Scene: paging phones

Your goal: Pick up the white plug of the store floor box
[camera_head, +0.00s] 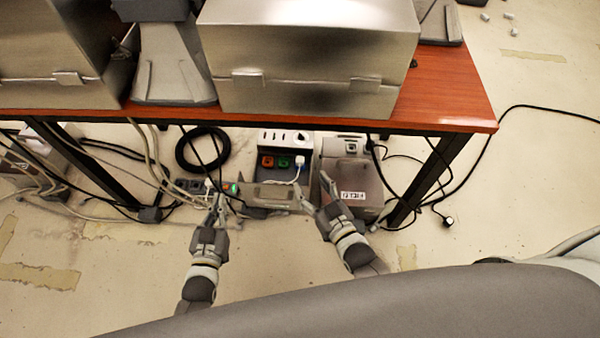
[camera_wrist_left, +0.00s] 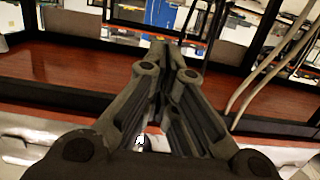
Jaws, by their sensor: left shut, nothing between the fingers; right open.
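A white plug (camera_head: 299,161) sits at the right side of a grey and black box (camera_head: 284,138) with orange and green sockets, under the table. A white cable runs down from it. Another white plug (camera_head: 208,183) shows at a dark power strip (camera_head: 190,184) further left. I cannot read which box is the store one. My left gripper (camera_head: 219,201) is shut and empty, just below and right of the strip's plug; its closed fingers fill the middle of the left wrist view (camera_wrist_left: 160,60). My right gripper (camera_head: 324,190) is open, below and right of the box.
A red-brown table (camera_head: 460,100) with metal boxes (camera_head: 310,50) stands overhead. A grey labelled case (camera_head: 347,170) is beside my right gripper. A flat grey bar (camera_head: 275,197) lies between the grippers. Loose cables tangle at left (camera_head: 150,165). The front floor is fairly clear.

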